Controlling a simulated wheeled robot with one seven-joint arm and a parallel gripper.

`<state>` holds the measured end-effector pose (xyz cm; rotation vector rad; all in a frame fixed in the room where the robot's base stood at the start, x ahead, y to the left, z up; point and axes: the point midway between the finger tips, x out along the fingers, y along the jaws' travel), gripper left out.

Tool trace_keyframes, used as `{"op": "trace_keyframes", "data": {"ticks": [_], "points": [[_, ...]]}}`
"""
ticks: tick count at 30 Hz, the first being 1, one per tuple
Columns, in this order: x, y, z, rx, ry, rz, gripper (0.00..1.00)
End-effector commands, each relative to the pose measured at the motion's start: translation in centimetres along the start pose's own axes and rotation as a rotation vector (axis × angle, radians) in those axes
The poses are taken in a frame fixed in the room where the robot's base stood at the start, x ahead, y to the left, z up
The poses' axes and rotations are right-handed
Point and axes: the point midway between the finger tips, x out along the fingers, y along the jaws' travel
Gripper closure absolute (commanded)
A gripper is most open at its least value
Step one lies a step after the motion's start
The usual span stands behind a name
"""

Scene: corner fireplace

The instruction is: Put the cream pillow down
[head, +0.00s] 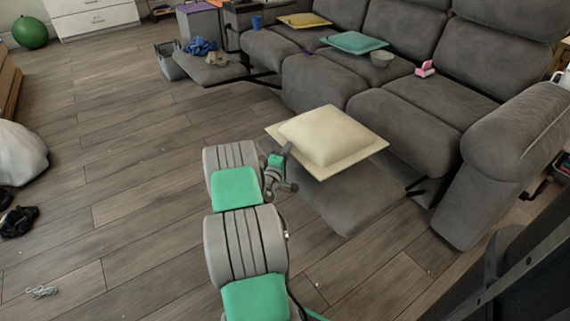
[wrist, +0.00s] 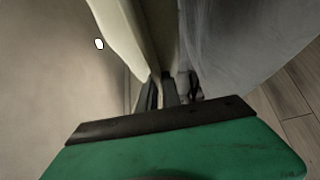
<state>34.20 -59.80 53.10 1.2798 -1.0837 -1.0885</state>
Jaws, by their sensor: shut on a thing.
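The cream pillow (head: 325,137) is square with a flat border. In the head view it is at the end of my arm, over the raised grey footrest (head: 345,195) of the sofa. I cannot tell whether it touches the footrest. My gripper (head: 277,166) is at the pillow's left edge and is shut on it. In the wrist view the fingers (wrist: 168,92) are at the pale pillow (wrist: 118,35), with grey fabric beside it on the right. The fingertips are partly hidden.
The grey sofa (head: 400,120) fills the right side. A dark chair-like object (head: 510,275) is at lower right. The wooden floor (head: 120,150) at left is mostly clear.

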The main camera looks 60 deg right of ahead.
Motion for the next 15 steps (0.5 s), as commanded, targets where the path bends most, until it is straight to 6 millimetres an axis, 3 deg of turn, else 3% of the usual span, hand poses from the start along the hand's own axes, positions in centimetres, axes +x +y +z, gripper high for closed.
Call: {"op": "trace_keyframes", "data": {"ticks": [5, 9, 15], "points": [[0.6, -1.6, -1.4, 0.000, 0.001, 0.005, 1.00], [0.6, -4.5, -1.6, -0.002, 0.000, 0.003, 1.00], [0.6, -4.5, -1.6, 0.000, 0.001, 0.005, 1.00]]}}
